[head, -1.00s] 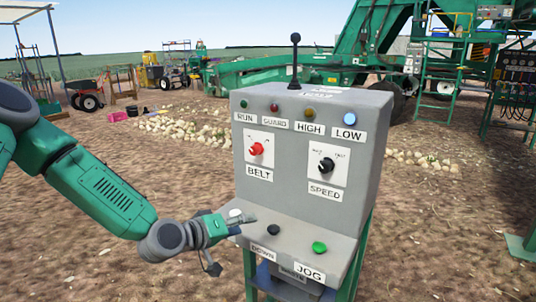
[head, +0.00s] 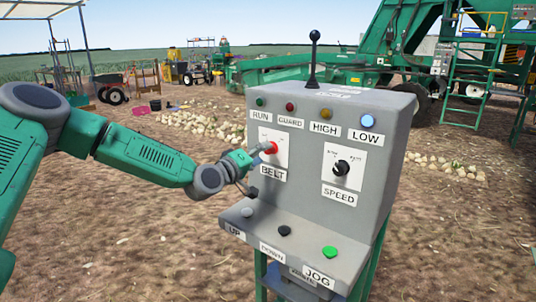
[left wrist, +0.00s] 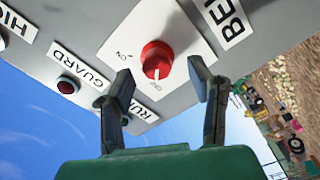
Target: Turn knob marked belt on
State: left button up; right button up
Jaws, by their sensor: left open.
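The red belt knob (head: 271,147) sits on a white plate above the BELT label (head: 272,173) on the grey control box (head: 380,135). In the left wrist view the red knob (left wrist: 157,60) shows close up, with ON and OFF marks on its plate. My left gripper (head: 256,153) is at the knob. In the left wrist view its two fingers (left wrist: 163,88) are open, one on each side of the knob, with gaps between them and it. Contact cannot be seen. The right gripper is not in view.
The black speed knob (head: 341,167) is to the right of the belt knob. Indicator lights run along the top, with a black lever (head: 313,62) above. Buttons, including the green JOG button (head: 330,252), sit on the lower ledge. Green machinery (head: 300,70) stands behind.

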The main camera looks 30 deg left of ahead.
aim_at(267, 151)
pick_arm(q)
jog(key=shift+w+d, duration=0.15)
jog(key=shift+w, duration=0.65)
jog(key=shift+w+d, duration=0.1)
jog(key=shift+w, duration=0.7)
grip_shut()
